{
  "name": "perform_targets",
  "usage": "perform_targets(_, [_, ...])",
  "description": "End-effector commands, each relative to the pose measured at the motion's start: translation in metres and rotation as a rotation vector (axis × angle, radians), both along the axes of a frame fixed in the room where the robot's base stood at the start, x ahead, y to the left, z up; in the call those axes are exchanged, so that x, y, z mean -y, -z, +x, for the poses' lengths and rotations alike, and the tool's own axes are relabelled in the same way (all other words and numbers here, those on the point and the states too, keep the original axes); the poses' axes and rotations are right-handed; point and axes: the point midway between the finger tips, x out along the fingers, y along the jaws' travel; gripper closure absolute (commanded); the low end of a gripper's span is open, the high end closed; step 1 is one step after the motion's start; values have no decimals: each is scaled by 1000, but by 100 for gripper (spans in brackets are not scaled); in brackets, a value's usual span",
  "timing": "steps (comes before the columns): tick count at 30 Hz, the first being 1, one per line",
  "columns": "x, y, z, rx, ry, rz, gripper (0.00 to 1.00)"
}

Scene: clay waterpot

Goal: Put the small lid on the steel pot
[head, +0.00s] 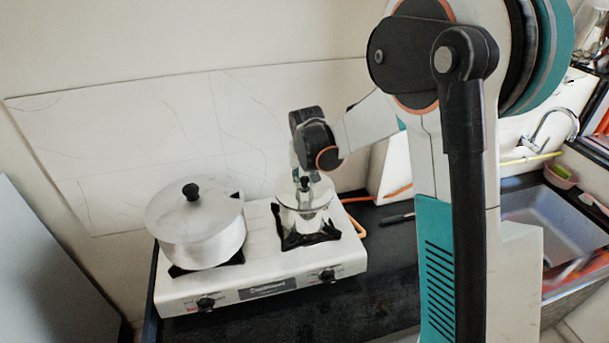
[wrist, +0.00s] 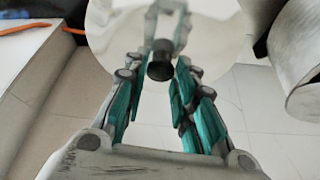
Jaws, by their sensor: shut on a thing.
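The small lid (head: 287,187) is a round, shiny disc with a black knob. It is level at the top of the small steel pot (head: 301,222) on the right burner; I cannot tell whether it rests on the rim or hangs just above. My gripper (head: 304,180) points down from above and is shut on the lid's knob. In the wrist view the black knob (wrist: 161,62) sits between the teal fingers, with the lid's disc (wrist: 112,28) behind it. The lid hides the pot's opening.
A large lidded pot (head: 200,235) stands on the left burner, and its side shows in the wrist view (wrist: 298,62). Both pots are on a white gas stove (head: 262,290). An orange hose (head: 355,222) runs behind it at the right. A sink (head: 540,225) is farther right.

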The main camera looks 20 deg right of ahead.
Motion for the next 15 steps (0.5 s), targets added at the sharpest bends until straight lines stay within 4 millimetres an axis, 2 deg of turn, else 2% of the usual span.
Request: perform_targets(15, [0, 3, 0, 0, 0, 0, 100])
